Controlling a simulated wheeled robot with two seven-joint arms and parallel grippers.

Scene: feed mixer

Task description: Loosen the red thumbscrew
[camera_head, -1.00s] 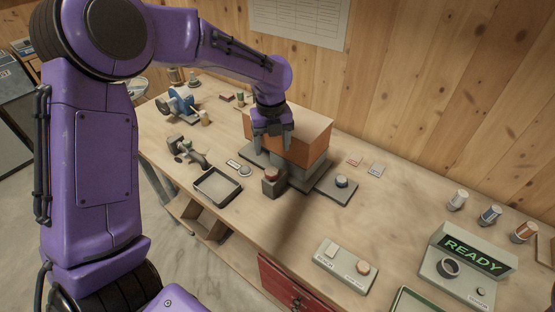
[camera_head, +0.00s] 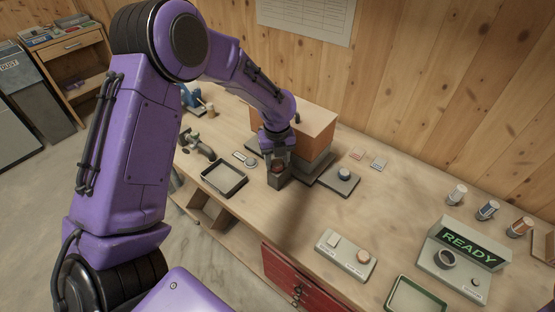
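The red thumbscrew (camera_head: 278,167) sits on a small grey block at the front of the orange-and-grey mixer (camera_head: 308,137) on the bench. Only part of it shows, dark red, between the fingers of my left gripper (camera_head: 278,161). The gripper points down, with its fingers at the left and right of the thumbscrew. Whether they touch it or leave a small gap is too small to tell. My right gripper is not in view.
A black-rimmed tray (camera_head: 224,179) lies left of the block. A dark plate with a blue-grey knob (camera_head: 343,175) lies to the right. A switch box (camera_head: 345,255) and a READY display unit (camera_head: 461,262) stand farther right. The bench between is clear.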

